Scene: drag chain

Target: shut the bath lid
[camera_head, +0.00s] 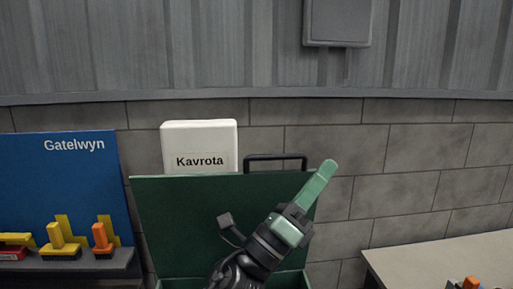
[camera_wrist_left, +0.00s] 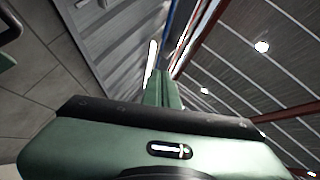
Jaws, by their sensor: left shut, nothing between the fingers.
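The bath lid (camera_head: 180,215) is a dark green panel standing raised in the middle of the head view, with a black bar handle (camera_head: 275,157) on its top edge. The green rim of the bath (camera_head: 180,284) shows below it at the bottom edge; the inside is hidden. My left gripper (camera_head: 328,166) is shut and empty. It reaches up in front of the lid, its tips at the upper right corner near the handle. I cannot tell whether it touches the lid. In the left wrist view the shut fingers (camera_wrist_left: 163,88) point up, with the dark handle (camera_wrist_left: 8,28) at the far left.
A white Kavrota box (camera_head: 200,146) stands behind the lid. On the left are a blue Gatelwyn board (camera_head: 75,180) and a shelf with yellow and orange tools (camera_head: 60,235). A pale table (camera_head: 440,262) is at the right. A grey box (camera_head: 338,20) hangs on the wall.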

